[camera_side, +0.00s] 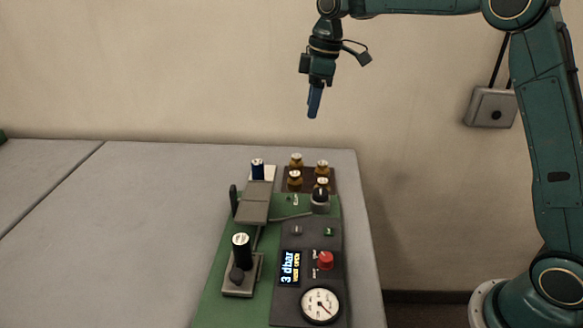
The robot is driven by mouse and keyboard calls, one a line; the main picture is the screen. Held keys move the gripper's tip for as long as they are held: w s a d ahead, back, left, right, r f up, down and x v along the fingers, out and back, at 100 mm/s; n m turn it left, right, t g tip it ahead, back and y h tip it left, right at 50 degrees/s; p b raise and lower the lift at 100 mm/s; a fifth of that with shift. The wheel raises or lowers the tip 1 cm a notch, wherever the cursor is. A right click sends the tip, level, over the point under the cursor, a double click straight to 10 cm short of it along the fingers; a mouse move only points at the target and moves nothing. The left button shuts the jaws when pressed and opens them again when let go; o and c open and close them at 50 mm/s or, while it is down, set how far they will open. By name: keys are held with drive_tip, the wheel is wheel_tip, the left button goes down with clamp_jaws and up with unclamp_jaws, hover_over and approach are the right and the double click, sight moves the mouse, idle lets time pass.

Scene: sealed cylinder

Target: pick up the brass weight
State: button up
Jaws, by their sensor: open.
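Several small brass weights stand upright together on a dark brown tray (287,186) at the table's far right corner. One brass weight (296,161) is at the back left of the group, another (322,168) at the back right, and one (294,178) at the front left. My gripper (314,112) hangs in the air above the tray, apart from the weights, fingers pointing down. It is open and empty; I see its blue fingers edge-on, so the gap does not show.
The left tabletop is clear.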

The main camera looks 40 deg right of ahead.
drive_tip(key=n, duration=0.2)
approach(296, 156)
drive_tip(key=shift+g, duration=0.3)
drive_tip(key=shift+w+a+f, duration=0.1)
drive_tip(key=shift+w+f, duration=0.15)
drive_tip(key=shift+f, duration=0.9)
drive_tip(key=shift+w+a+f, duration=0.1)
drive_tip(key=shift+w+f, duration=0.15)
drive_tip(key=shift+f, duration=0.85)
drive_tip(key=shift+w+a+f, duration=0.1)
drive_tip(key=shift+w+f, duration=0.15)
drive_tip(key=shift+f, duration=0.9)
drive_tip(key=shift+s+a+f, duration=0.1)
drive_tip(key=shift+f, duration=1.2)
drive_tip(key=shift+a+f, duration=0.1)
drive_tip(key=shift+f, duration=1.2)
drive_tip(key=shift+r, duration=0.1)
clamp_jaws()
